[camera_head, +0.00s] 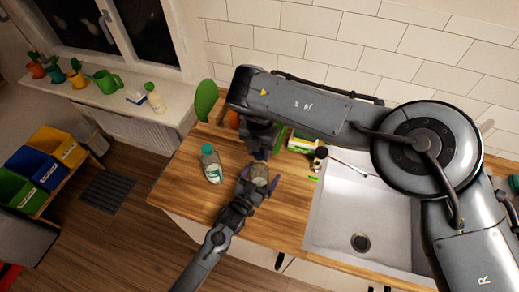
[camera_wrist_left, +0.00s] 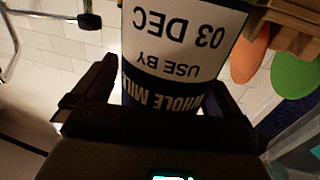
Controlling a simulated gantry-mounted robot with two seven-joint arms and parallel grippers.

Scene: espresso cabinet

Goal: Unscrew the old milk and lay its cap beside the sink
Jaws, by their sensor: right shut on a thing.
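The old milk (camera_head: 259,173) is upright over the wooden counter, left of the sink (camera_head: 350,222). In the left wrist view its label (camera_wrist_left: 180,50) reads "WHOLE MILK, USE BY 03 DEC", upside down. My left gripper (camera_head: 257,186) has its fingers against both sides of the milk; they also show in the left wrist view (camera_wrist_left: 160,100). My right gripper (camera_head: 261,155) points down just above the milk and is shut on what seems to be its cap. The cap is hidden by the jaws, so I cannot tell whether it still touches the neck.
A bottle with a teal cap (camera_head: 211,164) stands on the counter to the left. Small items, including a green and yellow box (camera_head: 302,143), stand behind, near the tiled wall. The counter (camera_head: 283,217) between milk and sink is clear.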

